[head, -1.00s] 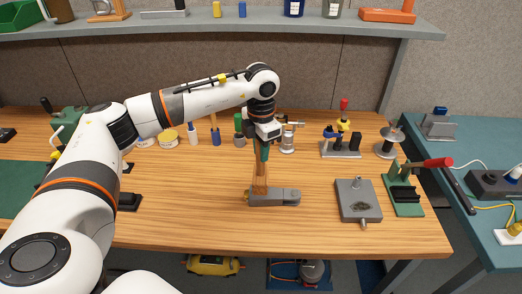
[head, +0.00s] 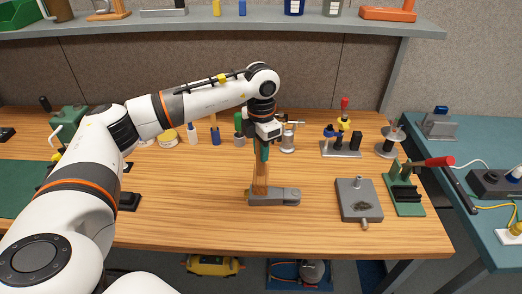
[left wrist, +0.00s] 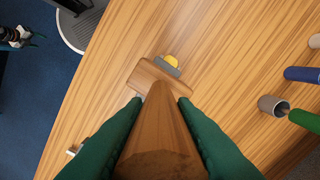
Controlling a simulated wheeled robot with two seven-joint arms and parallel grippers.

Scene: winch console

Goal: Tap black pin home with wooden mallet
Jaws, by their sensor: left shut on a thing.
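My left gripper (head: 262,152) is shut on the wooden mallet (head: 260,178) and holds it pointing down over the table. In the left wrist view the handle (left wrist: 158,130) lies between the green fingers (left wrist: 160,103), with the mallet's head (left wrist: 155,82) beyond them. The grey metal block (head: 280,197) lies below at the mallet's lower end; I cannot tell whether they touch. A small yellow part with a grey edge (left wrist: 172,62) shows just past the mallet head. I cannot make out the black pin. My right gripper is out of view.
A grey plate with a peg (head: 357,203) and a green-based red-handled press (head: 405,190) stand to the right. Pots and bottles (head: 192,134) stand behind.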

